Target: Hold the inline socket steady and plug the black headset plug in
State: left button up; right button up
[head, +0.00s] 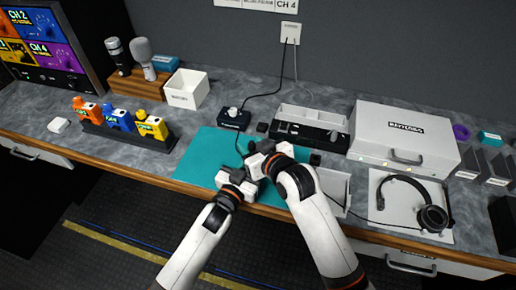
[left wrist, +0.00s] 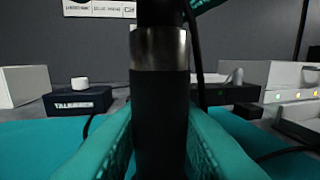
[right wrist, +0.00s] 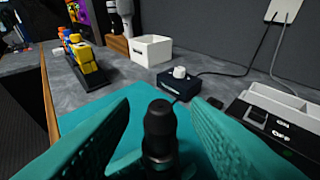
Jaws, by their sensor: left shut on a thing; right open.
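My left gripper (head: 246,181) is over the teal mat (head: 205,155). In the left wrist view its teal fingers are shut on the black inline socket (left wrist: 160,115), which stands upright with a silver collar (left wrist: 160,48). A black part, seemingly the headset plug (left wrist: 160,12), continues straight up from the collar with no visible gap; how deep it sits I cannot tell. My right gripper (head: 262,163) is just above the left one. In the right wrist view its fingers are open on either side of a dark stepped connector (right wrist: 160,125). The head view hides the joint behind the grippers.
The headset (head: 430,217) lies on a white sheet at the right, its cord running left. A small black box with a white knob (head: 234,116) stands behind the mat. A switched power strip (head: 308,135), white case (head: 400,140) and white bin (head: 187,89) stand around.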

jog(key=v, duration=1.1)
jog(key=shift+s+d, duration=0.15)
jog(key=shift+s, duration=0.2)
jog(key=shift+r, duration=0.1)
pick_arm(q)
jog(key=o, duration=1.1)
